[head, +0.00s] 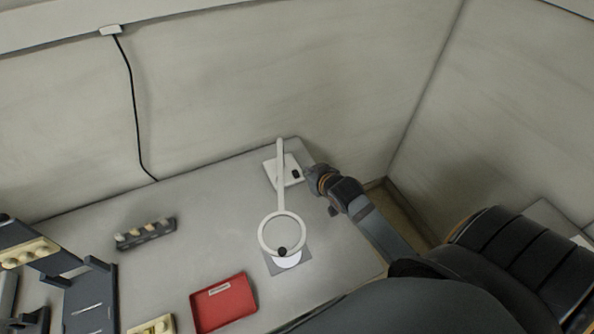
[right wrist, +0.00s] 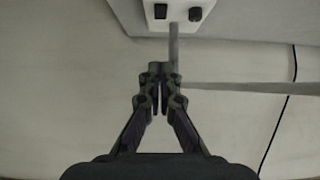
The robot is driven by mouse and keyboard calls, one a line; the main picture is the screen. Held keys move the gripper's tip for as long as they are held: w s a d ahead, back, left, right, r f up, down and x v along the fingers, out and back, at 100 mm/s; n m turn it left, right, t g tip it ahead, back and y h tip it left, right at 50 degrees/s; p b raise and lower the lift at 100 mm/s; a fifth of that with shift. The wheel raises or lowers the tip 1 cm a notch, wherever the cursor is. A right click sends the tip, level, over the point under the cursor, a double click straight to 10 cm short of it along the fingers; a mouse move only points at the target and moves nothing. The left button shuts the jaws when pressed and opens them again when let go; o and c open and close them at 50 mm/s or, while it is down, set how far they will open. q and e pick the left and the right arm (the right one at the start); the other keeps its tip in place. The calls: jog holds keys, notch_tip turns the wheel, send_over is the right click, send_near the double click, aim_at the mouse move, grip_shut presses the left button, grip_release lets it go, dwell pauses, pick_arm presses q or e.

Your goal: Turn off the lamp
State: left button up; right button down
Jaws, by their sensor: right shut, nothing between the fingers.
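The lamp is white, with a ring-shaped head (head: 282,236) on a straight post (head: 280,172) and a flat white base (head: 285,168) at the table's far right corner. A small black control sits on the base. In the right wrist view the base (right wrist: 179,22) shows at the top with two dark controls, a left one (right wrist: 160,12) and a right one (right wrist: 195,14). My right gripper (head: 312,174) is shut and empty, just right of the base. In the wrist view its fingertips (right wrist: 160,72) are together below the controls; contact does not show. My left gripper is not in view.
A red tray (head: 225,302) lies at the front of the table. A small dark rack (head: 146,234) with pale pieces stands left. A larger dark rack (head: 90,302) is at lower left. A black cable (head: 133,95) hangs on the back wall.

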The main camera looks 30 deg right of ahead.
send_near(294, 170)
notch_tip(294, 170, up, 3)
jog(key=w, duration=0.2)
jog(key=x, duration=0.3)
jog(key=shift+w+f+p, duration=0.2)
jog(key=shift+f+p, duration=0.05)
jog(key=shift+p, duration=0.15)
notch_tip(294, 170, down, 3)
jog(key=shift+w+r, duration=0.15)
jog(key=shift+w, duration=0.05)
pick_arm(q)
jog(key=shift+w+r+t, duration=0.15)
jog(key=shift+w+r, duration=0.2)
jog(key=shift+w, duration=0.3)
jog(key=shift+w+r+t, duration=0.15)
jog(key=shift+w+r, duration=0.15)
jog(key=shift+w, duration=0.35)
pick_arm(e)
jog(key=shift+f, duration=0.65)
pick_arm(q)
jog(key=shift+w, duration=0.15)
pick_arm(e)
jog(key=shift+w+d+r+p, duration=0.1)
jog(key=shift+r+p, duration=0.05)
jog(key=shift+p, duration=0.45)
jog(key=shift+f+g, duration=0.3)
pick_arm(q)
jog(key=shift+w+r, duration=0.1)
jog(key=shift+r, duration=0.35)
